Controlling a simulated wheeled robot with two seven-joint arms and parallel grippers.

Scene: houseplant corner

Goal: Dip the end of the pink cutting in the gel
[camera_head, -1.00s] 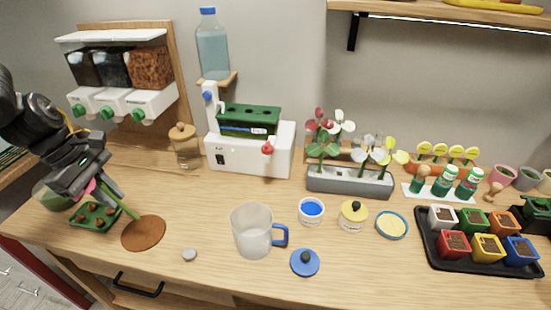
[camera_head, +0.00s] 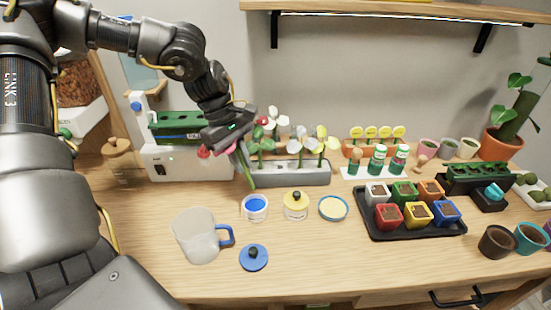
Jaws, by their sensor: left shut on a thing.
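My left gripper (camera_head: 238,143) is shut on the pink cutting, pointing down in front of the grey flower trough. The cutting's green stem (camera_head: 246,172) hangs below the fingers, tilted, its lower end to the right; its top is mostly hidden by the gripper. An open white jar of blue gel (camera_head: 256,204) stands on the table just below the stem's end. The stem end appears above the jar, apart from the gel. A blue lid with a black knob (camera_head: 254,258) lies in front of the jar. My right gripper is not in view.
A yellow-lidded jar (camera_head: 296,206) and a shallow blue-rimmed dish (camera_head: 333,208) stand right of the gel. A clear mug (camera_head: 198,236) stands front left. The grey trough (camera_head: 303,173) of flowers is behind. A black tray (camera_head: 413,230) of coloured pots is right.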

